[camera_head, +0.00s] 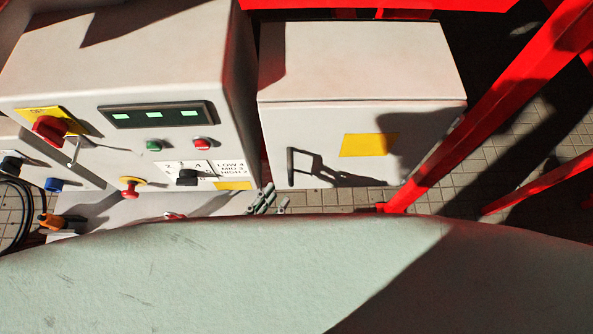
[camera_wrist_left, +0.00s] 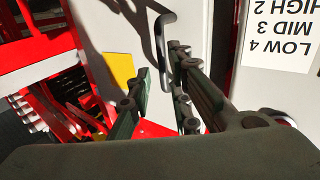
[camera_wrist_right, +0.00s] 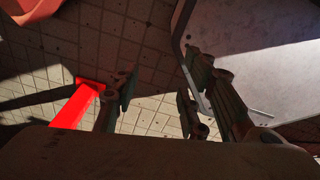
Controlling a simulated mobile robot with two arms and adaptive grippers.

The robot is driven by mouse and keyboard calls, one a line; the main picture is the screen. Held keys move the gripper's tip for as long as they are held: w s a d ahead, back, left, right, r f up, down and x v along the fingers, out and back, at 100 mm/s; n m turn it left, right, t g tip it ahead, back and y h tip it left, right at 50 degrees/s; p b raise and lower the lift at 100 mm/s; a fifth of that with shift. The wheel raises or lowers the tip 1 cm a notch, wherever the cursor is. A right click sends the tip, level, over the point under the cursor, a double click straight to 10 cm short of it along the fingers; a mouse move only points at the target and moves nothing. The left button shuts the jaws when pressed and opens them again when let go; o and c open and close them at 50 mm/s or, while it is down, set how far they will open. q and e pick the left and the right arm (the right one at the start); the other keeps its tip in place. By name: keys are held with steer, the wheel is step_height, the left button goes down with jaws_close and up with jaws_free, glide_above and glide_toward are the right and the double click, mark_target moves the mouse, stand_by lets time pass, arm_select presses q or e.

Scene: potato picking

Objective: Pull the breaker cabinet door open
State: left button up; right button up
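The breaker cabinet (camera_head: 362,62) is a pale box right of the control panel in the head view. Its door (camera_head: 425,135) looks shut and carries a yellow label (camera_head: 368,145) and a black bar handle (camera_head: 291,167) near its left edge. My left gripper (camera_head: 268,200) shows only as grey finger parts just below and left of the handle. In the left wrist view the handle (camera_wrist_left: 163,30) reaches down toward the space between the open fingers of my left gripper (camera_wrist_left: 160,78); contact cannot be told. My right gripper (camera_wrist_right: 160,90) is open and empty; it is not seen in the head view.
The control panel (camera_head: 165,60) with knobs and buttons stands left of the cabinet. A red frame bar (camera_head: 480,115) runs along the cabinet's right side. Tiled floor (camera_wrist_right: 150,45) and a grey panel (camera_wrist_right: 260,75) show in the right wrist view.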

mark_target(290, 178)
arm_select(q)
steer(key=x, duration=0.2)
steer(key=p+x, duration=0.1)
steer(key=x, duration=0.3)
steer(key=shift+w+a+r, duration=0.1)
steer(key=shift+w+r, duration=0.2)
steer(key=shift+r, duration=0.1)
steer(key=shift+w+d+p, duration=0.3)
steer(key=shift+w, duration=0.05)
steer(key=shift+f, duration=0.1)
jaws_close()
arm_select(e)
steer(key=shift+s+a+r, duration=0.7)
steer(key=shift+a+r, duration=0.05)
steer(key=shift+a, duration=0.1)
steer(key=shift+a, duration=0.2)
steer(key=shift+s+a, duration=0.1)
steer(key=shift+a, duration=0.2)
